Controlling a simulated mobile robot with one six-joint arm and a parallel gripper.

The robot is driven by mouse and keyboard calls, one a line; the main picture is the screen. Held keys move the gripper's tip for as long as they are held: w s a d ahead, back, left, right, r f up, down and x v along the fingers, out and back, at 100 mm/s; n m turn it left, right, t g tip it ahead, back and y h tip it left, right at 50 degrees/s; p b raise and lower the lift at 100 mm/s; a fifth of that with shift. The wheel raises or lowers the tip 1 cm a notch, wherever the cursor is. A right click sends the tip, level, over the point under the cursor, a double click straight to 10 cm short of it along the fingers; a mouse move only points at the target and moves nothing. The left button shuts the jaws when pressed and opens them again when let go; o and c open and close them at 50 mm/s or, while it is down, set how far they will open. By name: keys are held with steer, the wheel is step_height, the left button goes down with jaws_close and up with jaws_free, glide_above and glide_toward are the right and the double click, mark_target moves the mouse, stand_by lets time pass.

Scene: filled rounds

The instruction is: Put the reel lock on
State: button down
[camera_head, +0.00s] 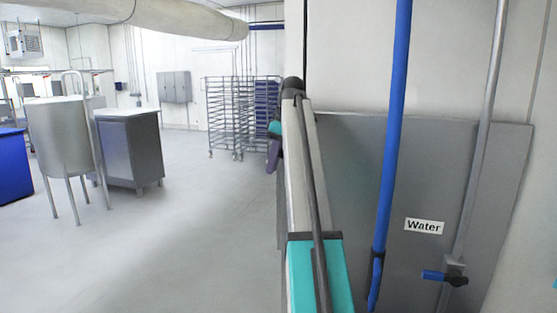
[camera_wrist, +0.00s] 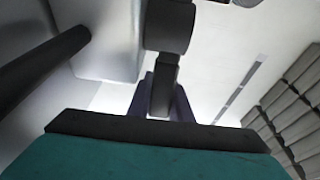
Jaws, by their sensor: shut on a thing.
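My gripper (camera_head: 274,155) shows small in the head view, beside the left edge of my arm, with purple fingers. In the wrist view my gripper (camera_wrist: 164,98) is shut on a dark grey thing (camera_wrist: 169,27). Its narrow neck runs between the purple fingers, and its thick rounded head stands out beyond them. I cannot tell from its shape whether this is the reel lock. No reel can be made out in either view. My arm hides part of the wall area behind it.
A blue hose (camera_head: 393,130) hangs down before a grey wall panel (camera_head: 350,150). A "Water" sign (camera_head: 424,227) and a pipe valve with blue handle (camera_head: 433,275) are at right. A steel vat (camera_head: 65,140), steel cabinet (camera_head: 130,145) and rack trolleys (camera_head: 233,110) stand left. The floor between is clear.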

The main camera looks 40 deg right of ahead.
steer(key=shift+a+f, duration=0.1)
steer(key=shift+f, duration=0.05)
steer(key=c, duration=1.6)
jaws_free()
